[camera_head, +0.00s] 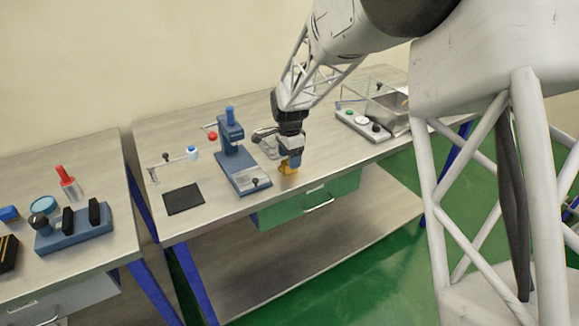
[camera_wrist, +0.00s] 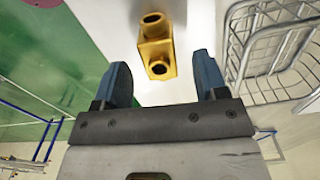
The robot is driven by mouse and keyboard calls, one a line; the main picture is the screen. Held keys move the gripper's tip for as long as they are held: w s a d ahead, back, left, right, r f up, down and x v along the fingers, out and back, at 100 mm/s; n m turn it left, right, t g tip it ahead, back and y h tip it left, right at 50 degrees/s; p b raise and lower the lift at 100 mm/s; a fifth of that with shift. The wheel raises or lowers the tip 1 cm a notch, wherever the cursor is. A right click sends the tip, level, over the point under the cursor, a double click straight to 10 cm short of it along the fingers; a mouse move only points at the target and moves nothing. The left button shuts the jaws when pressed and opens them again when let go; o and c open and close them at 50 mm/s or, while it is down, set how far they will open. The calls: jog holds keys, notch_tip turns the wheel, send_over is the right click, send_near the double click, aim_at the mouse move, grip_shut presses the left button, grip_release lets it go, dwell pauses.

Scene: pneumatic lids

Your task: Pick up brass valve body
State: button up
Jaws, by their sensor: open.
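The brass valve body (camera_wrist: 156,48) is a yellow block with round openings. In the wrist view it lies on the bench top, ahead of and between the two blue fingers of my gripper (camera_wrist: 162,80). The fingers stand apart, with clear space on both sides of the valve body, and nothing is held. In the head view the valve body (camera_head: 287,169) shows as a small yellow piece near the bench's front edge, partly hidden by my gripper (camera_head: 291,162) just above it.
A wire basket (camera_wrist: 275,45) is close on the right in the wrist view. A blue press (camera_head: 238,160) stands to the left of my gripper in the head view. A dark mat (camera_head: 183,199) lies farther left. A device with a glass cover (camera_head: 370,118) stands at the right.

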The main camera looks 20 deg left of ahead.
jog(key=shift+f, duration=1.25)
grip_shut()
jog(key=shift+r, duration=0.2)
jog(key=shift+r, duration=1.5)
jog(key=shift+s+d+r, duration=0.15)
jog(key=shift+s, duration=0.15)
jog(key=s+d+r, duration=0.1)
jog(key=s+d, duration=0.6)
jog(key=s, duration=0.6)
jog(key=shift+s+d+r, duration=0.15)
jog(key=shift+s+r, duration=0.05)
jog(key=shift+s, duration=0.05)
